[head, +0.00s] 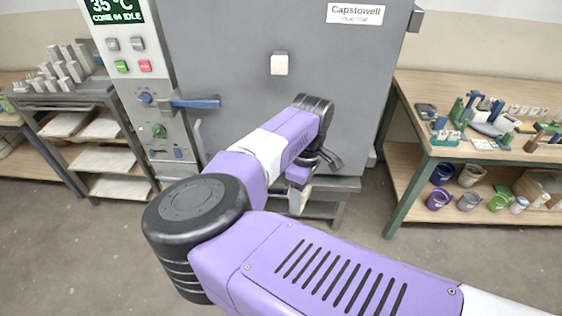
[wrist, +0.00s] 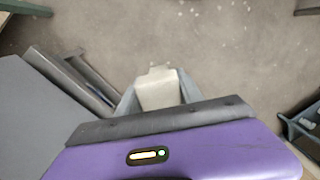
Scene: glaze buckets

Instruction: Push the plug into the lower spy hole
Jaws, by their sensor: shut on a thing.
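My gripper (wrist: 157,98) is shut on a cream plug (wrist: 158,84), whose blocky end shows between the two fingers in the wrist view. In the head view my gripper (head: 300,192) hangs low in front of the kiln's lower edge; the plug is hard to make out there. The grey kiln door (head: 235,40) fills the middle of the head view. A cream plug (head: 279,65) sits in the upper part of the door. The lower spy hole does not show; my arm covers part of the door below that plug.
A control panel (head: 130,75) with a blue-handled lever stands left of the door. A rack (head: 95,130) with pale shelves is farther left. A workbench (head: 480,150) with tools and buckets stands at the right. Bare floor (head: 380,215) lies between kiln and bench.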

